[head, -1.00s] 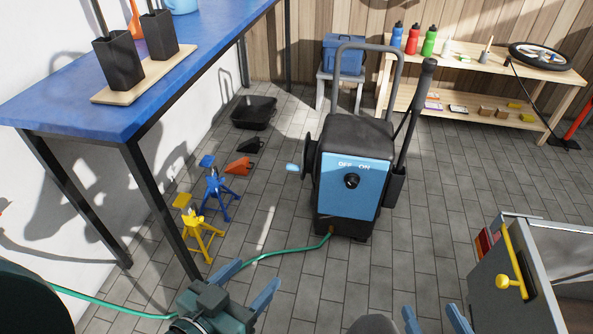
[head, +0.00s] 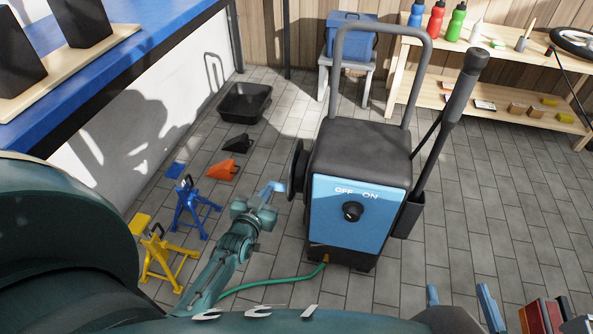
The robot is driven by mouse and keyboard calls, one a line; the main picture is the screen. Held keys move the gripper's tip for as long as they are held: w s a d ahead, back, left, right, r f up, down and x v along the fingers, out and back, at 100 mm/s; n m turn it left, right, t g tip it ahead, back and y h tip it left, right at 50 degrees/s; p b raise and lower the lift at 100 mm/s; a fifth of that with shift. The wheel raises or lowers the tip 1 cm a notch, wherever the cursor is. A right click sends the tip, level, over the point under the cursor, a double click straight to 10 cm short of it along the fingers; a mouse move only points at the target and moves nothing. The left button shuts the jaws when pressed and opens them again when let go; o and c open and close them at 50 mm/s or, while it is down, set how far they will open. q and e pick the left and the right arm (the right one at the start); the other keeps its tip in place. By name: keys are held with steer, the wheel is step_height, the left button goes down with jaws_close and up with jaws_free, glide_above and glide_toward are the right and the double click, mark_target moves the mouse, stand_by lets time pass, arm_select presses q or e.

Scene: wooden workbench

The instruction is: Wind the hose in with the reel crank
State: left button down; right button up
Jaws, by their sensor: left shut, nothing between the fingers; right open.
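The machine (head: 355,228) has a blue front panel with an OFF/ON knob. Its black reel disc (head: 297,168) is on the left side. The green hose (head: 283,281) runs from the machine's base along the floor to the left, then behind my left arm. My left gripper (head: 268,190) is shut with nothing held, just left of the disc at the reel crank. The light-blue crank handle is covered by or blends with the fingertips, so I cannot tell whether they touch. My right gripper (head: 460,294) is open and empty at the lower edge, right of the machine.
Blue (head: 187,205) and yellow (head: 158,255) stands are on the floor left of my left forearm. A black tray (head: 245,103) and orange wedge (head: 222,170) lie behind. The blue bench (head: 120,75) is at left, a wooden shelf (head: 480,70) at back right.

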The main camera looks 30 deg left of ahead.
arm_select(q)
steer(key=w, duration=0.2)
steer(key=b, duration=0.5)
glide_above(276, 187)
steer(key=w, duration=0.2)
step_height(276, 187, down, 3)
steer(key=shift+r, duration=0.1)
steer(key=shift+s+f+b, duration=0.2)
steer(key=shift+s+f, duration=0.1)
steer(key=shift+f, duration=0.2)
steer(key=shift+s+f+b, duration=0.2)
steer(key=shift+s+f, duration=0.1)
steer(key=shift+f, duration=0.2)
steer(key=shift+s+f, duration=0.35)
steer(key=shift+f, duration=0.15)
arm_select(e)
steer(key=shift+w+a+n+t+y, duration=0.2)
steer(key=shift+a+n+t+y, duration=0.4)
steer(key=shift+a+t+y, duration=0.55)
steer(key=shift+d+y, duration=0.2)
steer(key=shift+y, duration=0.05)
arm_select(q)
steer(key=shift+f, duration=0.1)
